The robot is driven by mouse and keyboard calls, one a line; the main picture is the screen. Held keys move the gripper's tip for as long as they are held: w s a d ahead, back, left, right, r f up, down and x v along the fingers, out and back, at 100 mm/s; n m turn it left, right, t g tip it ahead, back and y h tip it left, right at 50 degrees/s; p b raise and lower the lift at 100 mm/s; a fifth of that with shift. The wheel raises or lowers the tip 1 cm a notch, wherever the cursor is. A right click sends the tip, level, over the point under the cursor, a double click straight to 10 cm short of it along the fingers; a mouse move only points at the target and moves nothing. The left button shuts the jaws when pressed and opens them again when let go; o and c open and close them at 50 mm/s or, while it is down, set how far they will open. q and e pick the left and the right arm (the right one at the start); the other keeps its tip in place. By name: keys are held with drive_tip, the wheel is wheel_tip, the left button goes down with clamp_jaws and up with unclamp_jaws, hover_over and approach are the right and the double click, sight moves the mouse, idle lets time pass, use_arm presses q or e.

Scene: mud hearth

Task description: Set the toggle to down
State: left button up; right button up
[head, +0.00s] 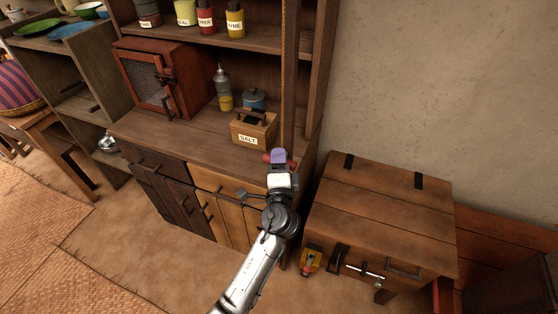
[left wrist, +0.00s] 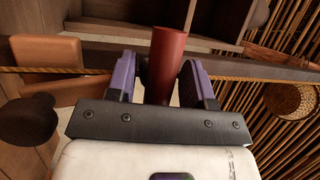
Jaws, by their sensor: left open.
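A small yellow box with a dark face and a red part (head: 312,262) is on the front of the wooden chest, at its left end. It looks like the toggle, but it is too small to tell which way its lever points. My left gripper (head: 278,157) is above and left of it, in front of the shelf post. Its purple fingers (left wrist: 155,80) are open in the left wrist view, with a red cylinder (left wrist: 166,55) between them. I cannot tell whether they touch it. My right gripper is not in view.
The wooden chest (head: 380,205) stands right of the cabinet, with a silver bolt (head: 365,272) on its front. A salt box (head: 254,128) sits on the cabinet top near my left gripper. A rope (head: 285,60) runs along the post.

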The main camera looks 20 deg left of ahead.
use_arm(q)
wheel_tip(320, 180, up, 33)
drive_tip(key=p, duration=2.7)
drive_tip(key=shift+f, duration=0.2)
drive_tip(key=shift+s+d, duration=0.1)
drive_tip(key=shift+s, duration=0.05)
drive_tip(key=v, duration=1.5)
drive_tip(key=shift+s+f+b, duration=0.2)
drive_tip(key=shift+b, duration=0.15)
drive_tip(key=shift+r, duration=0.1)
